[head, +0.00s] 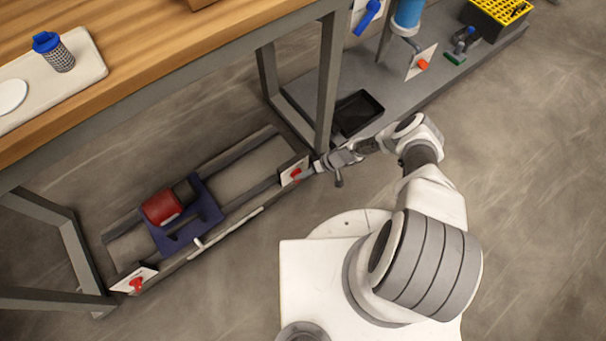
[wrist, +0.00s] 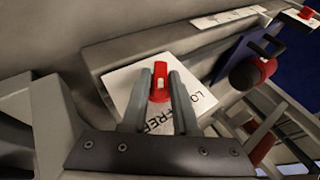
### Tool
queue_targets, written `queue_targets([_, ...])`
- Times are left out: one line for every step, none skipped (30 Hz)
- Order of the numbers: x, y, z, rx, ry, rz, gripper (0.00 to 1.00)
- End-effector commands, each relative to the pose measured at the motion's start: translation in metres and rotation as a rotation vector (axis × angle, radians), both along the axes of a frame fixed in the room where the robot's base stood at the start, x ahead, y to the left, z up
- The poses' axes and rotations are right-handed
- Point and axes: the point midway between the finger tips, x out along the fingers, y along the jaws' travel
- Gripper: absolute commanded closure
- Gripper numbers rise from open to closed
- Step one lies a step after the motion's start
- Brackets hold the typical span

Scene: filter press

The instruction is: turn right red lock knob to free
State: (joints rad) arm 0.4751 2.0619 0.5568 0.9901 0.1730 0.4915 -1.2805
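The right red lock knob (head: 296,174) sits on a small white plate at the right end of the low rail frame. In the wrist view the red knob (wrist: 159,82) stands between the two grey fingers of my gripper (wrist: 160,88), which hug its sides with hardly any gap. My gripper (head: 308,171) reaches it from the right in the head view. The white label plate (wrist: 197,72) carries dark lettering, partly hidden by the fingers.
A second red knob (head: 136,284) is on a plate at the frame's left end. Between them are a blue carriage (head: 205,208) with a red cylinder (head: 162,207) and a pale bar (head: 228,228). A table leg (head: 328,85) and black tray (head: 358,112) stand close to my wrist.

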Motion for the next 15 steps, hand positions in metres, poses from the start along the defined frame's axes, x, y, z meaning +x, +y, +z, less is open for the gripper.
queue_targets([-0.0001, 0.0001, -0.0002, 0.0, 0.0, 0.0, 0.61])
queue_targets([0.0001, 0.0002, 0.0, 0.0, -0.001, -0.001, 0.56])
queue_targets([0.0005, 0.0003, 0.0002, 0.0, -0.001, -0.001, 0.49])
queue_targets([0.0008, 0.0003, 0.0004, 0.0, -0.001, -0.001, 0.47])
queue_targets([0.0009, 0.0004, 0.0006, 0.001, -0.001, -0.001, 0.47])
queue_targets([0.0011, 0.0004, 0.0007, 0.001, -0.001, -0.001, 0.47])
queue_targets([0.0012, 0.0004, 0.0008, 0.001, -0.001, -0.001, 0.47])
queue_targets([0.0014, 0.0004, 0.0009, 0.001, -0.001, -0.001, 0.47])
queue_targets([0.0015, 0.0004, 0.001, 0.001, -0.002, -0.002, 0.47])
queue_targets([0.0016, 0.0004, 0.0011, 0.001, -0.003, -0.001, 0.47])
queue_targets([0.0017, 0.0004, 0.0013, 0.001, -0.003, -0.001, 0.47])
queue_targets([0.002, 0.0, 0.002, 0.001, -0.003, -0.001, 0.47])
queue_targets([0.0021, -0.0007, 0.0031, 0.0, -0.003, -0.001, 0.47])
queue_targets([0.0023, -0.0018, 0.0048, 0.001, -0.003, -0.003, 0.47])
queue_targets([0.0025, -0.004, 0.0079, 0.001, -0.004, -0.002, 0.47])
